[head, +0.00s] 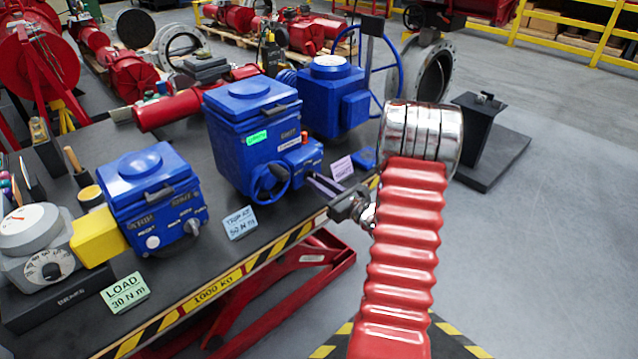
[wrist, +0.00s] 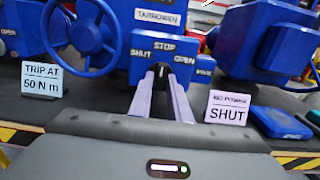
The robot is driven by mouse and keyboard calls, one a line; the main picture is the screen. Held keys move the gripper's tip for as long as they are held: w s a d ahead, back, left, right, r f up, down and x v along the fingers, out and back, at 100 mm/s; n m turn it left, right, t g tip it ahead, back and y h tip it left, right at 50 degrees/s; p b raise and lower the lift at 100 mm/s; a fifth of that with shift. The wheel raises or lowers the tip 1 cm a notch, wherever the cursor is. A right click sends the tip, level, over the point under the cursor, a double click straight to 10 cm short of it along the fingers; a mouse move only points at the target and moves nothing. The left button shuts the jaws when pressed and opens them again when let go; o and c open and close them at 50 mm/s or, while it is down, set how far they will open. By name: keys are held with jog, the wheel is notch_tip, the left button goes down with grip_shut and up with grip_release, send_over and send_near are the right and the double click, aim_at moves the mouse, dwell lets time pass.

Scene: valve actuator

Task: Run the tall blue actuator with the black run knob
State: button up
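The tall blue actuator (head: 243,135) stands on the dark bench top, with a blue handwheel (head: 270,183) low on its front. A small blue control box (head: 303,155) juts from its right side; in the wrist view this box (wrist: 143,65) carries SHUT, STOP and OPEN labels. The black run knob (wrist: 160,72) sits on it below STOP. My gripper (wrist: 161,78) reaches the box with two pale fingers, one on each side of the knob, and no clear gap shows between them and it. In the head view my gripper (head: 313,180) is seen from the side.
A squat blue actuator (head: 150,195) stands to the left, beside a yellow coupling (head: 98,236) and a grey load unit (head: 35,245). Another blue actuator (head: 333,98) stands behind right. Cards read TRIP AT 50 N m (head: 240,222) and NO POWER SHUT (wrist: 228,108).

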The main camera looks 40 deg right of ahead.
grip_shut()
jog(key=shift+n, duration=0.4)
jog(key=n, duration=0.8)
dwell(0.3)
dwell(0.4)
jog(key=shift+o, duration=1.8)
grip_release()
